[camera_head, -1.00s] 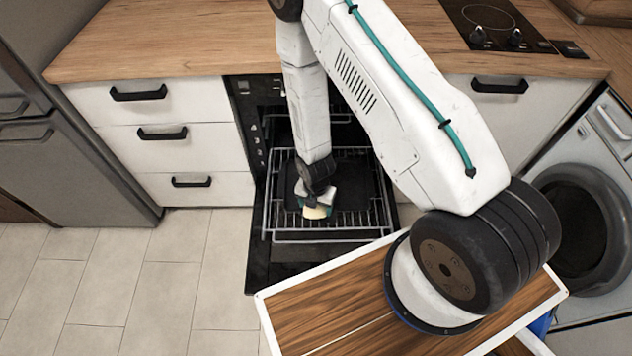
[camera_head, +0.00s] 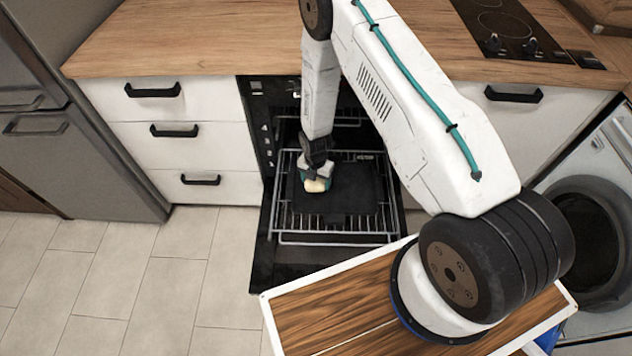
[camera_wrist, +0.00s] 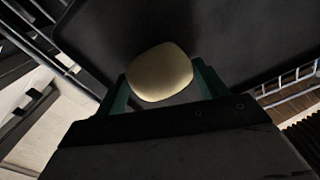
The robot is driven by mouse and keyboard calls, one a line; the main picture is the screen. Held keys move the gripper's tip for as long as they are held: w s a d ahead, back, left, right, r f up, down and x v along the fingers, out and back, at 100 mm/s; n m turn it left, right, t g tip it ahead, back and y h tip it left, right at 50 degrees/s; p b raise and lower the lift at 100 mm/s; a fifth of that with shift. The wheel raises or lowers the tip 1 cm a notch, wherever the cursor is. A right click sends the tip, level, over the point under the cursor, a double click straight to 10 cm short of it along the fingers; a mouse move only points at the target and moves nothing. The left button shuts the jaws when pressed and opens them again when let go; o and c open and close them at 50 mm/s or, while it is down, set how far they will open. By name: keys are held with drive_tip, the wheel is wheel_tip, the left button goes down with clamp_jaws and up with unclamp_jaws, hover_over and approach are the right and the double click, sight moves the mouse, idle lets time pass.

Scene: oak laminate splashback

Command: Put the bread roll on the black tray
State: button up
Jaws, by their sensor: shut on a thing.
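The bread roll (camera_head: 317,185) is pale yellow and sits between the fingers of my gripper (camera_head: 315,178). The wrist view shows the roll (camera_wrist: 160,72) held between two green fingers, with my gripper (camera_wrist: 162,85) shut on it. The black tray (camera_head: 358,193) lies on the wire rack of the open oven. In the head view the roll overlaps the tray's left part. In the wrist view the dark tray (camera_wrist: 235,35) fills the area behind the roll. I cannot tell whether the roll touches the tray.
The wire oven rack (camera_head: 335,239) is pulled out over the lowered oven door (camera_head: 262,265). White drawers (camera_head: 190,155) stand to the left, and a washing machine (camera_head: 600,220) to the right. The wooden worktop (camera_head: 200,40) is above. Open tiled floor (camera_head: 150,280) lies at the lower left.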

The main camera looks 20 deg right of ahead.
drive_tip(key=shift+f, duration=0.55)
drive_tip(key=shift+f, duration=0.15)
drive_tip(key=o, duration=1)
